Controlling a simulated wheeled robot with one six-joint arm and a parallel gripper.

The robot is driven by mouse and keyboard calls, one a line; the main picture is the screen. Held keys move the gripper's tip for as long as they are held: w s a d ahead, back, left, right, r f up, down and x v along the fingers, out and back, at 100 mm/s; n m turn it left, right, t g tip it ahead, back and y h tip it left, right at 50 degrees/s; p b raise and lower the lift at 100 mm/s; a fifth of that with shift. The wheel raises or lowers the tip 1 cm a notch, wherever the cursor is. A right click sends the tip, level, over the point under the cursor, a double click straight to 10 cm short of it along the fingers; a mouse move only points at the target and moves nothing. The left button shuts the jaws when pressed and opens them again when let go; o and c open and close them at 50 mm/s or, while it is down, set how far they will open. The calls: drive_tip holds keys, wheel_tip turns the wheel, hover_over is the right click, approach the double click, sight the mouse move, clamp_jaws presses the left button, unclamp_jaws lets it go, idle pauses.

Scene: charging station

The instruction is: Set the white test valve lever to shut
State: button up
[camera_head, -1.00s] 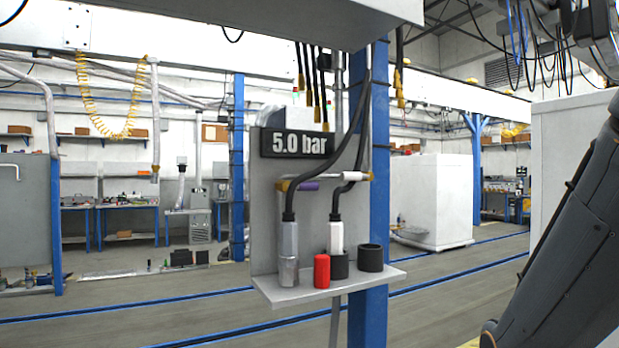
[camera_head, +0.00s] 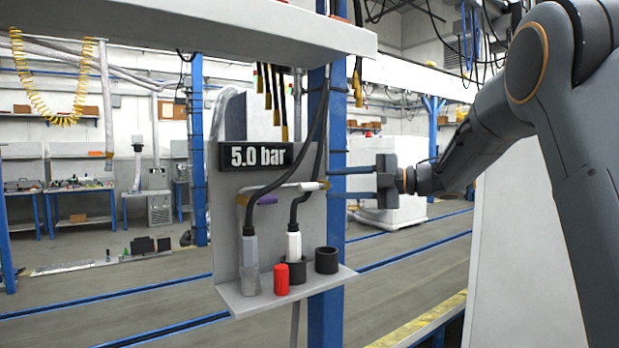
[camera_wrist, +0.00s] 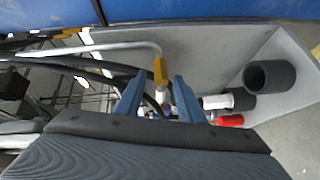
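The white lever (camera_head: 312,186) lies roughly level on the front of the grey panel, below the pressure display (camera_head: 262,155), which reads 5.0 bar. A purple lever (camera_head: 267,199) sits to its left. My gripper (camera_head: 330,182) comes in from the right, its two fingers apart and pointing left at the right end of the white lever. In the wrist view, my gripper (camera_wrist: 158,80) is open. A yellow fitting (camera_wrist: 160,70) and a short white end (camera_wrist: 160,95) show between the fingers. I cannot tell whether either finger touches the lever.
The panel's shelf (camera_head: 245,303) holds a grey-tipped hose (camera_head: 250,262), a white-tipped hose (camera_head: 294,245), a red cylinder (camera_head: 281,279) and a black cup (camera_head: 327,260). Black hoses loop across the panel front near the levers. A blue post (camera_head: 330,300) stands behind.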

sight(316, 187)
drive_tip(key=s+n+g, duration=0.2)
drive_tip(key=shift+s+r+g, duration=0.3)
drive_tip(key=shift+s+a+n+g+p, duration=0.1)
drive_tip(key=shift+s+n+g+p, duration=0.1)
drive_tip(key=shift+n+g+p, duration=0.15)
drive_tip(key=p+x, duration=0.2)
drive_tip(key=x, duration=0.5)
drive_tip(key=shift+a+p, duration=0.25)
drive_tip(key=shift+p, duration=0.1)
drive_tip(key=shift+c, duration=0.3)
clamp_jaws()
